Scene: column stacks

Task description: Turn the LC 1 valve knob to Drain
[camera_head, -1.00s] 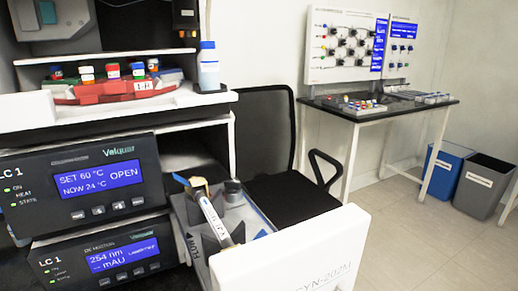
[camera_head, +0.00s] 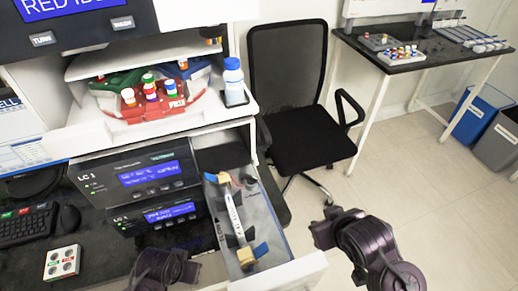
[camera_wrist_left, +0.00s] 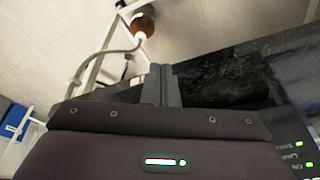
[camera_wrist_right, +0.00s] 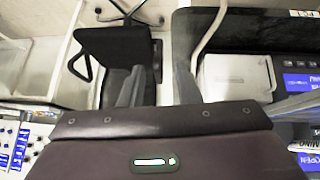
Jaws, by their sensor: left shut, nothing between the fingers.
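Two stacked LC 1 units (camera_head: 150,181) stand on the left of the head view with blue displays. I cannot make out a valve knob or a Drain mark in any view. My left gripper (camera_wrist_left: 160,84) is shut and empty in the left wrist view, before a dark surface. Green panel lights (camera_wrist_left: 299,150) show at that view's lower right. My right gripper (camera_wrist_right: 159,86) has its fingers apart with nothing between them. Only my arm links show in the head view.
A red rack (camera_head: 155,104) with capped vials and a blue-capped bottle (camera_head: 234,82) stand on the shelf above. A black chair (camera_head: 300,120) stands behind the drawer. A keyboard (camera_head: 28,224) and a small white box (camera_head: 62,262) lie at left.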

